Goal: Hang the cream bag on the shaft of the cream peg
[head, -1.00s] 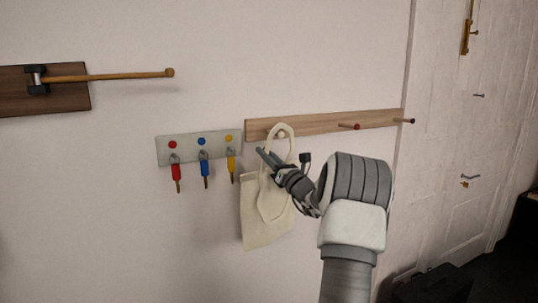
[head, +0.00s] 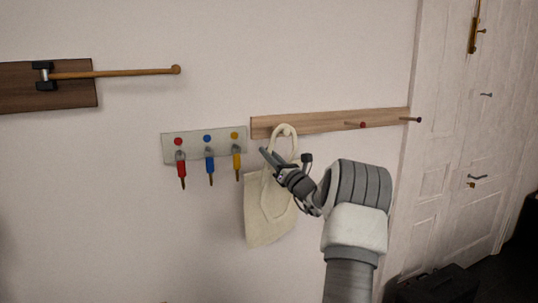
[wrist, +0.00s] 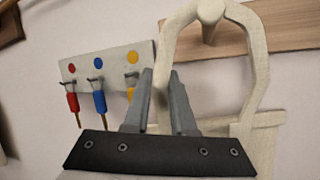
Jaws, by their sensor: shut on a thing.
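The cream bag (head: 266,222) hangs upright against the wall below the wooden rail, with its handle loop raised. My gripper (head: 264,153) is shut on the bag's handle, below and left of the loop's top. The wrist view also shows my gripper (wrist: 160,78), with the handle (wrist: 257,75) rising behind the fingers. The cream peg (wrist: 210,32) sticks out from the rail. Its shaft shows inside the top of the loop, and its round end overlaps the strap. I cannot tell whether the strap rests on the shaft. In the head view the peg (head: 285,131) is small.
The wooden rail (head: 328,124) also bears a red peg (head: 363,125) and a dark peg (head: 412,119). Left of the bag, a grey key board (head: 220,143) holds red, blue and yellow keys. A wooden rod (head: 120,73) juts out at upper left. A door (head: 455,150) stands at right.

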